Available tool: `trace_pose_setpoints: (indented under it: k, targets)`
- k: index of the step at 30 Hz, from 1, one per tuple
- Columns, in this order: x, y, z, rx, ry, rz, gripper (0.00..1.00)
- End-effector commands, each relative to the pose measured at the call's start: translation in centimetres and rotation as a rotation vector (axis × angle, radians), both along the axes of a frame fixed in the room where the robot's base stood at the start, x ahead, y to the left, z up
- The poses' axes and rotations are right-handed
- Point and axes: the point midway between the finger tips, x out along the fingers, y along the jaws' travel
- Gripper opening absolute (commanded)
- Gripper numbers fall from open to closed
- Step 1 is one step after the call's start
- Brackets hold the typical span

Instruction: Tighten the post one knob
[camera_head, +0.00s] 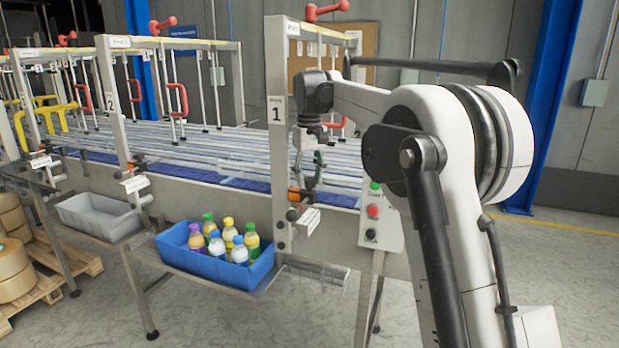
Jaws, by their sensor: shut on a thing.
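Post one (280,150) is an upright metal post with a plate marked 1, at the front of the conveyor. An orange and black clamp part (300,194) sits low on it, with a dark round end (292,214) just below and a white tag beside it. My gripper (308,187) reaches down along the right side of post one, its fingers at the orange and black part. It is shut on what appears to be the post one knob. The fingers and my wrist partly hide the knob, and its turn position cannot be made out.
A button panel (376,215) stands to the right. Post two (115,110) has a similar clamp. Red handles top the frames.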

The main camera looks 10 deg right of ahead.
Motion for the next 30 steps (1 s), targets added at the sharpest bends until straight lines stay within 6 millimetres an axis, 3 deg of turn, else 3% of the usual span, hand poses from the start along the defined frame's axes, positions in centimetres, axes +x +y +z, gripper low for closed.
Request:
trace_pose_setpoints:
  k: [15,30]
  targets:
    - [0.04,0.03,0.08,0.0,-0.002,-0.447,0.05]
    - [0.05,0.04,0.09,0.0,-0.002,-0.635,0.05]
